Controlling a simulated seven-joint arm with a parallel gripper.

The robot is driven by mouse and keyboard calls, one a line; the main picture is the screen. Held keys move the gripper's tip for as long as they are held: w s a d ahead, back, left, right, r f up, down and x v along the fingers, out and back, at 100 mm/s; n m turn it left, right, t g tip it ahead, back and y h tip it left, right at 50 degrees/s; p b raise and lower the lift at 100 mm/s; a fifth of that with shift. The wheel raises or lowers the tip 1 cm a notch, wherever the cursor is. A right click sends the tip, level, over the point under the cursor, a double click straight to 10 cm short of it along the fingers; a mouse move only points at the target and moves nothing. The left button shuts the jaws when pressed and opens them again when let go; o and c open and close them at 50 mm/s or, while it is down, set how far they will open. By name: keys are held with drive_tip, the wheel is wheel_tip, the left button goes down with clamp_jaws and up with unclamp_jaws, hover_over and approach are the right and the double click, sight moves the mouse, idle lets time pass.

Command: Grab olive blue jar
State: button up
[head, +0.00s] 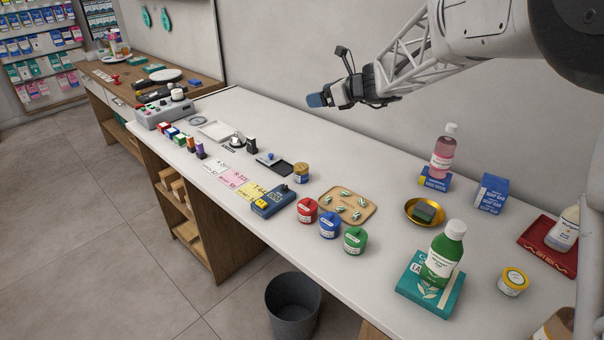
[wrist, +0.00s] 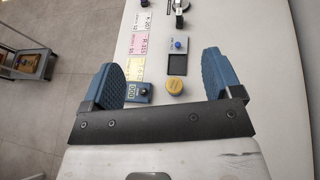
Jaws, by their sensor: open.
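A blue jar (head: 329,226) with a blue lid and a white label stands upright on the white counter, between a red jar (head: 307,210) and a green jar (head: 354,240). Its label is too small to read. The blue jar does not show in the wrist view. My gripper (head: 331,98) is in the air above the counter, farther back than the jars and apart from them. In the wrist view its two blue finger pads (wrist: 160,66) are wide apart with nothing held between them.
A wooden board with green-and-white pieces (head: 347,206) lies behind the jars. A blue device (head: 272,201) and a yellow-lidded jar (head: 302,173) are to the left. A green bottle (head: 443,252) stands on a teal box (head: 430,290) at right. A brass bowl (head: 425,213) is nearby.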

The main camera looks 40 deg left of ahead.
approach(301, 173)
drive_tip(key=a, duration=0.1)
drive_tip(key=w+a+f, duration=0.1)
drive_tip(key=a+f, duration=0.1)
drive_tip(key=shift+w+a+f, duration=0.25)
drive_tip(key=shift+a, duration=0.05)
drive_tip(key=shift+x, duration=1.3)
drive_tip(key=shift+a+f, duration=0.1)
drive_tip(key=shift+a, duration=0.05)
drive_tip(key=shift+x, duration=2.45)
drive_tip(key=shift+c, duration=0.5)
drive_tip(key=c, duration=0.9)
